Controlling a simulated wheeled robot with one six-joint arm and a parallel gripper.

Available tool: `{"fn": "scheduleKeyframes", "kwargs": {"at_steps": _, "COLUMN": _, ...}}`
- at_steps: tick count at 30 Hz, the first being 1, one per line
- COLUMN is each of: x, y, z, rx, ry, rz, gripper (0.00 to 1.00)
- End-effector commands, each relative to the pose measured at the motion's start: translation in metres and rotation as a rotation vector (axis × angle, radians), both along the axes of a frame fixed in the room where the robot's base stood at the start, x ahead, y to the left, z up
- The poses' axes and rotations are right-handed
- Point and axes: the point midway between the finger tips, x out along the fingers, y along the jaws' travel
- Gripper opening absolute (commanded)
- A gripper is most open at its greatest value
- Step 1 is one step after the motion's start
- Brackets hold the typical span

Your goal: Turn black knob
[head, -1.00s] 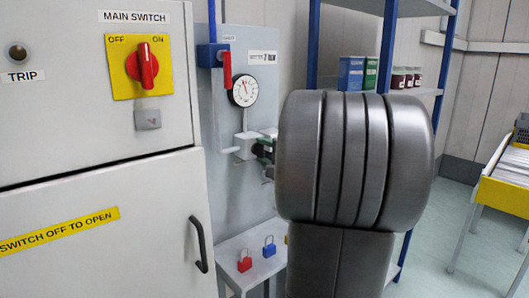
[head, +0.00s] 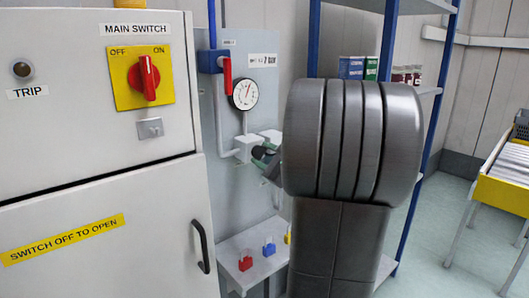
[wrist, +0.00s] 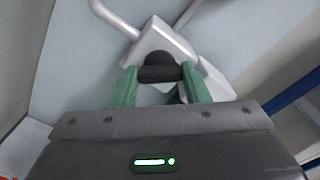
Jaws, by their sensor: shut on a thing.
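The black knob (wrist: 160,70) sits on a light grey valve body (wrist: 160,38) with pipes, fixed to a grey panel. My gripper (wrist: 160,80) has green fingers, one on each side of the knob, shut on it. In the head view the knob (head: 258,153) is small and partly covered by my gripper (head: 264,156) and dark grey arm. A round gauge (head: 245,94) on the same panel is above the valve.
A cabinet with a red main switch (head: 148,78) stands at the left. A small shelf (head: 240,278) with padlocks is below. A blue-post shelf rack (head: 445,70) and a yellow-sided conveyor (head: 505,195) are to the right.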

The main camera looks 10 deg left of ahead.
Motion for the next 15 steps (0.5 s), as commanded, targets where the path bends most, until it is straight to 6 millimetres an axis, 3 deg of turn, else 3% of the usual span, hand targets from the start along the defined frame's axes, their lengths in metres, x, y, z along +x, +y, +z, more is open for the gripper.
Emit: {"fn": "scheduleKeyframes", "kwargs": {"at_steps": 15, "x": 0.0000, "y": -0.0001, "z": -0.0008, "rx": 0.042, "ry": 0.056, "rz": -0.001, "gripper": 0.19}}
